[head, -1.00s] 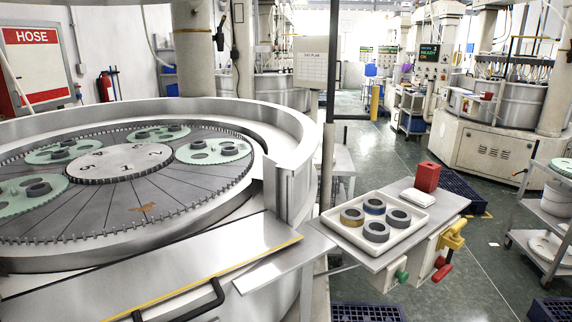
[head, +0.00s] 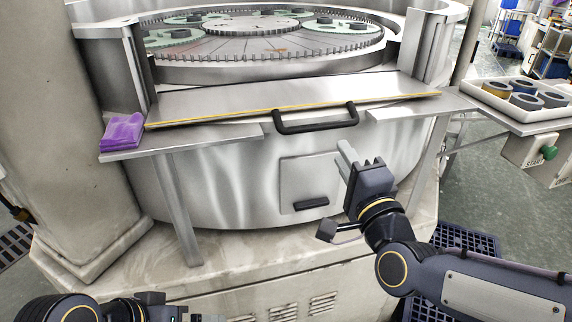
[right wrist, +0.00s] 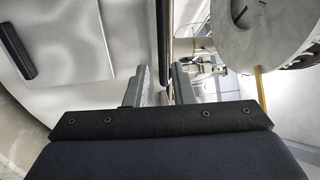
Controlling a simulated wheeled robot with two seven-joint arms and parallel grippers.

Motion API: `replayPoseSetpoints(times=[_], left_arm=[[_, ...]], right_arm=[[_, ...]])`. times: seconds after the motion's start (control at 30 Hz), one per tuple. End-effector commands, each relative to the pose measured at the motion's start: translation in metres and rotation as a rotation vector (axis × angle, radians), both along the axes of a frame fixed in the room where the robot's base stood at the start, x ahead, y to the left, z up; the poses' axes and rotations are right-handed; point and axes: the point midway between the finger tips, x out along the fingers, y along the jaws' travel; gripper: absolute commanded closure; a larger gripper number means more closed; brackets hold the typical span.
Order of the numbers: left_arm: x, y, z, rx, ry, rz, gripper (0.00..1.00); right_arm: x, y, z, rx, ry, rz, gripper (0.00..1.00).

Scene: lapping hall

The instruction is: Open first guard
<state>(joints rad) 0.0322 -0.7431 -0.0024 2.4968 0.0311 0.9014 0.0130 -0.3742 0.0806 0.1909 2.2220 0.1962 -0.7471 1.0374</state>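The first guard looks to be the flat steel panel (head: 270,98) with a yellow front edge, lying flat across the front of the round lapping machine. Its black bar handle (head: 317,122) sticks out at the front. My right gripper (head: 345,157) is just below and right of the handle, apart from it. In the right wrist view its fingers (right wrist: 160,85) stand apart with nothing between them; a dark bar (right wrist: 164,40), probably the handle, lies ahead. My left gripper (head: 185,314) is low at the bottom edge, partly cut off, its opening unclear.
A purple cloth (head: 122,132) lies on the ledge at left. A small door (head: 310,185) with a dark pull is on the machine's side below. A white tray (head: 515,100) with several rings stands at right on a side table. Blue crates (head: 462,240) sit on the floor.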

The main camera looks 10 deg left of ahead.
Motion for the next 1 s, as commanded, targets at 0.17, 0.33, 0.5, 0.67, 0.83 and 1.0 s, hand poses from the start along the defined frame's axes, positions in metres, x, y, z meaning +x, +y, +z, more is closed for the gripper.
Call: replayPoseSetpoints(times=[0.17,0.33,0.5,0.67,0.83,1.0], left_arm=[[0.0,0.0,-0.005,0.0,0.0,0.0,0.02],[0.0,0.0,0.0,0.0,0.0,0.0,0.02],[0.0,0.0,0.004,0.0,0.0,0.0,0.02],[0.0,0.0,0.005,0.0,0.0,0.0,0.02],[0.0,0.0,0.005,0.0,0.0,0.0,0.02],[0.0,0.0,0.005,0.0,0.0,0.0,0.02]], right_arm=[[0.008,0.01,0.002,0.068,-0.021,0.001,0.78],[0.031,0.019,0.008,0.066,-0.02,0.001,0.78],[0.055,0.029,0.014,0.065,-0.02,-0.001,0.78],[0.069,0.034,0.016,0.063,-0.021,0.0,0.78],[0.072,0.036,0.016,0.063,-0.021,0.0,0.78],[0.072,0.036,0.016,0.062,-0.022,0.0,0.79]])
